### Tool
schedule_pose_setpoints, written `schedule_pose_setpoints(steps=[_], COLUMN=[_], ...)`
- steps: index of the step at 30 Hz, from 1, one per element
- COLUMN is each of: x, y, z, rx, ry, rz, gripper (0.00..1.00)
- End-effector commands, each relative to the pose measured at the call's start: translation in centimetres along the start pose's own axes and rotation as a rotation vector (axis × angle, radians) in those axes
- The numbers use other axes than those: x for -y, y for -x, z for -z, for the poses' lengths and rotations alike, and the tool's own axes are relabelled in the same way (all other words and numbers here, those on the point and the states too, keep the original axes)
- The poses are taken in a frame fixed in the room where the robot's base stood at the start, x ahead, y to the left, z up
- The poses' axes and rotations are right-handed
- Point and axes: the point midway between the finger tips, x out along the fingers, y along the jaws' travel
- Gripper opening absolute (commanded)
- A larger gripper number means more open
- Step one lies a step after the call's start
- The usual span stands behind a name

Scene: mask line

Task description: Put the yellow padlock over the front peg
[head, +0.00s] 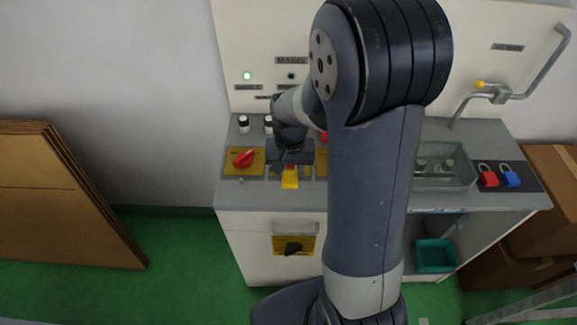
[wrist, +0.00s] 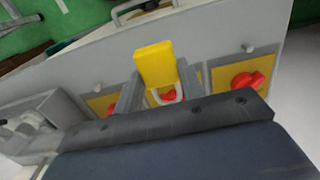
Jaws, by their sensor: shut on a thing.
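The yellow padlock (head: 290,177) is in my gripper (head: 290,160) above the front part of the grey counter. In the wrist view, its yellow body (wrist: 155,64) sticks out past the fingertips (wrist: 158,92), and its metal shackle (wrist: 166,99) lies between the fingers. The gripper is shut on it. On the cabinet's front face, a yellow plate with a black knob (head: 293,248) sits below the padlock. I cannot make out a peg there. Small grey pegs stand on the counter by the yellow plates, one at left (head: 240,182), and two show in the wrist view (wrist: 248,48).
A red knob (head: 243,159) on a yellow plate is left of my gripper; another red knob is partly hidden behind the padlock in the wrist view. A clear tray (head: 440,180) and red (head: 488,179) and blue (head: 510,179) padlocks are at right. My arm hides the middle counter.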

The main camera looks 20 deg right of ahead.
Motion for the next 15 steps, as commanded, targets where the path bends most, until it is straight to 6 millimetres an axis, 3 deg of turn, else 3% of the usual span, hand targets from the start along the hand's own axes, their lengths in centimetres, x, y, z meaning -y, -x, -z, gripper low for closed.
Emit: schedule_pose_setpoints(steps=[15], x=[0.0], y=[-3.7], z=[0.0], rx=[0.0], ry=[0.001], rz=[0.0], gripper=[0.18])
